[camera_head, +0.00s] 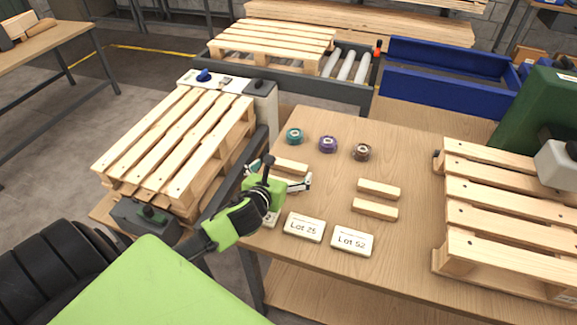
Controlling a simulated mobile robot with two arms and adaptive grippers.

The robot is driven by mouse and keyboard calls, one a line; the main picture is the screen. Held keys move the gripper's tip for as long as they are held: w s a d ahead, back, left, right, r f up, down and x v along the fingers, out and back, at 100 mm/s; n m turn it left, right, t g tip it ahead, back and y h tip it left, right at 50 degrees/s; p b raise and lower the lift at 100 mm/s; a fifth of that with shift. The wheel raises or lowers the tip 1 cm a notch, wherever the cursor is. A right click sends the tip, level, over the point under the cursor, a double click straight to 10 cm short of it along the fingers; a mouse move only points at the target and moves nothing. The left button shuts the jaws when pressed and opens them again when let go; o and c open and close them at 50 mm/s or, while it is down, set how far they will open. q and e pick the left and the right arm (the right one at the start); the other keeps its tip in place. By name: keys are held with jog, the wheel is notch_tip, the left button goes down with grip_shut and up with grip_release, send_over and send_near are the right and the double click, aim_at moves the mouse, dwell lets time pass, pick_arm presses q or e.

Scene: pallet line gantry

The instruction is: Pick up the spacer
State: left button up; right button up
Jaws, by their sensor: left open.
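Several pale wooden blocks, likely the spacers, lie flat on the wooden table. One spacer (291,165) lies at the left, just beyond my left gripper. Two more lie one in front of the other to the right, the rear spacer (379,189) and the front spacer (374,209). My left gripper (281,176) is open, its fingers spread to either side near the left spacer. The gripper hides part of that area, and I cannot tell whether it touches the wood. My right gripper is out of view.
Cards "Lot 25" (304,227) and "Lot 52" (352,240) lie in front; another is partly hidden. Pallets flank the work area at left (176,137) and right (510,213).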

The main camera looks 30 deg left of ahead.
aim_at(288, 164)
pick_arm(q)
jog(key=shift+x, duration=0.8)
jog(key=x, duration=0.4)
jog(key=shift+a+f, duration=0.1)
jog(key=shift+f, duration=0.1)
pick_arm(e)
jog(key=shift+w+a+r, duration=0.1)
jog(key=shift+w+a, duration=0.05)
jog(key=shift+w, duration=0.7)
pick_arm(q)
jog(key=shift+c, duration=0.4)
jog(key=c, duration=1)
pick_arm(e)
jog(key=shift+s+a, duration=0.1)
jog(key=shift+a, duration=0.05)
